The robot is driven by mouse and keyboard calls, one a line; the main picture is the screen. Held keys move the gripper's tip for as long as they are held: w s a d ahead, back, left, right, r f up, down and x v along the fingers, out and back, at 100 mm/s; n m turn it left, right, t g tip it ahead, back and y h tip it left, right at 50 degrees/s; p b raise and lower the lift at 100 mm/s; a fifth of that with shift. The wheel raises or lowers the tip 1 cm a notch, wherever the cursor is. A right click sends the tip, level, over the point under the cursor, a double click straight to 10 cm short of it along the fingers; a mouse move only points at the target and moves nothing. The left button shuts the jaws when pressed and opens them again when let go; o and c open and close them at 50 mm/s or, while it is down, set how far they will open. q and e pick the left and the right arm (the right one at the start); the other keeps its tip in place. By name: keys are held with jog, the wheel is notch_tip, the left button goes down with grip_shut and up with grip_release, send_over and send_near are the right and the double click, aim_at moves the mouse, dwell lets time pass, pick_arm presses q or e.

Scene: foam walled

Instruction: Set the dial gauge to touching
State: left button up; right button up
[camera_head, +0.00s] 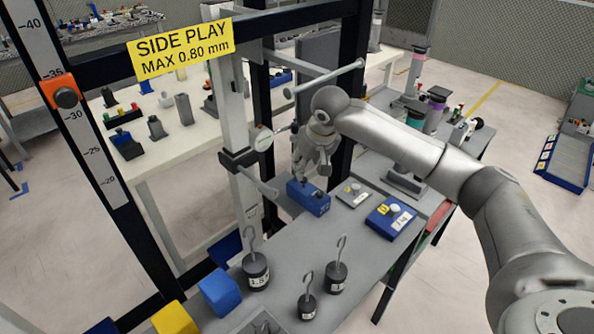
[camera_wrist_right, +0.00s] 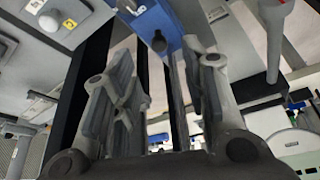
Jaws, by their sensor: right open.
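The dial gauge (camera_head: 262,138) has a small round pale face and sits beside the upright grey post in the head view. A pale round dial, likely the same gauge, shows at the lower right of the right wrist view (camera_wrist_right: 291,143). Whether its tip touches anything is too small to tell. My right gripper (camera_head: 310,172) hangs to the right of the gauge, pointing down above a blue block (camera_head: 312,203). In the right wrist view its fingers (camera_wrist_right: 160,68) are apart, with nothing between them. The blue block with a dark knob (camera_wrist_right: 150,20) lies beyond the fingertips. My left gripper is out of view.
The grey post (camera_head: 235,110) carries a dark clamp (camera_head: 238,158) and a rod. A black frame with a yellow side-play sign (camera_head: 180,48) stands in front. Hooked weights (camera_head: 256,270) and a blue box (camera_head: 390,218) stand on the grey bench (camera_head: 290,262).

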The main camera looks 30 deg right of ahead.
aim_at(304, 179)
jog(key=x, duration=0.5)
jog(key=shift+f, duration=0.15)
jog(key=shift+w+f, duration=0.1)
jog(key=shift+f, duration=0.4)
jog(key=c, duration=0.7)
grip_shut()
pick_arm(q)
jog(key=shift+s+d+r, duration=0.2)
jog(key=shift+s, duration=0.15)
pick_arm(e)
jog(key=shift+w, duration=0.1)
